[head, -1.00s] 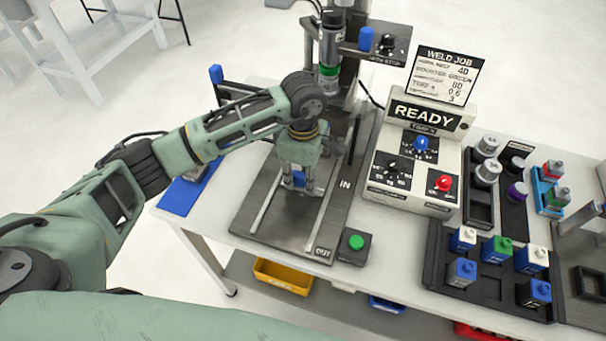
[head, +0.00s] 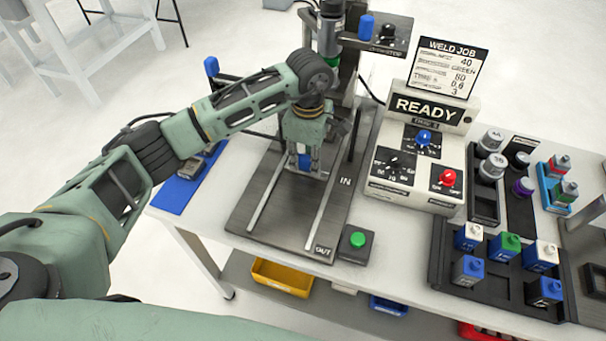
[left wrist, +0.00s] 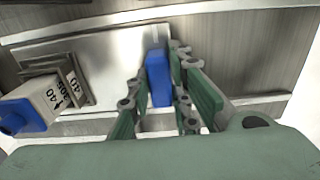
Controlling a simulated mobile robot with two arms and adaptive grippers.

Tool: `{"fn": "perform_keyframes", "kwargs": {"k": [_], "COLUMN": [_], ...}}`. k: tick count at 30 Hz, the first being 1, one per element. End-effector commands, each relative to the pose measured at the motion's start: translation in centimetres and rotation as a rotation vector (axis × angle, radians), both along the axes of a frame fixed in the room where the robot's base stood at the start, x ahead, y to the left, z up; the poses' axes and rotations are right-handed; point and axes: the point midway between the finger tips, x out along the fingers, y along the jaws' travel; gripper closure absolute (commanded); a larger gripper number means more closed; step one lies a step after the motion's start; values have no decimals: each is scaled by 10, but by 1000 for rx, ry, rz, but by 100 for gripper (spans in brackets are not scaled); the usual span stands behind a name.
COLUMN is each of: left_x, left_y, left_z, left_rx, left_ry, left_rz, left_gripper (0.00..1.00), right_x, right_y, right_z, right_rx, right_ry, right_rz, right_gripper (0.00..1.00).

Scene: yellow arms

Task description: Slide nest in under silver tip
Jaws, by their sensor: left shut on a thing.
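My left gripper (head: 306,166) points down over the slide base (head: 268,212), between its IN and OUT marks. It is shut on a blue handle (head: 305,161), which shows upright between the fingers in the left wrist view (left wrist: 157,76). The handle stands at the silver nest plate (left wrist: 112,58). A white and blue block marked 40 (left wrist: 45,102) sits in a stepped holder at the plate's left in that view. The welder head (head: 329,35) stands above the IN end. Its silver tip is hidden behind my left wrist. My right gripper is out of view.
The READY control box (head: 419,150) and a green button (head: 357,239) stand right of the slide. A black tray (head: 495,270) with several coloured blocks lies farther right. A blue mat (head: 176,196) is at the left. The OUT end of the slide is clear.

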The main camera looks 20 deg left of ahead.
Motion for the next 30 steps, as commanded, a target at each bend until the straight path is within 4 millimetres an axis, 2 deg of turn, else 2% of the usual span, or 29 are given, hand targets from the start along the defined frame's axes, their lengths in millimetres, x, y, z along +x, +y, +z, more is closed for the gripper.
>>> {"fn": "perform_keyframes", "kwargs": {"k": [2,11,12,18,27,30], "left_x": [6,9,9,8,7,7], "left_y": [-1,0,0,0,0,0], "left_z": [-2,2,2,2,1,7], "left_rx": [-1,-1,-1,-1,0,0], "left_ry": [-1,-5,-6,-3,1,-1], "left_rz": [1,2,3,2,1,1], "left_gripper": [100,100,81,63,62,62], "right_x": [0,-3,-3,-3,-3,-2], "right_y": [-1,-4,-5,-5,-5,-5], "right_z": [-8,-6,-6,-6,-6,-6], "right_rx": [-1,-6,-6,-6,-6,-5], "right_ry": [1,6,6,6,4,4], "right_rz": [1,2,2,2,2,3], "right_gripper": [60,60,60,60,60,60]}}
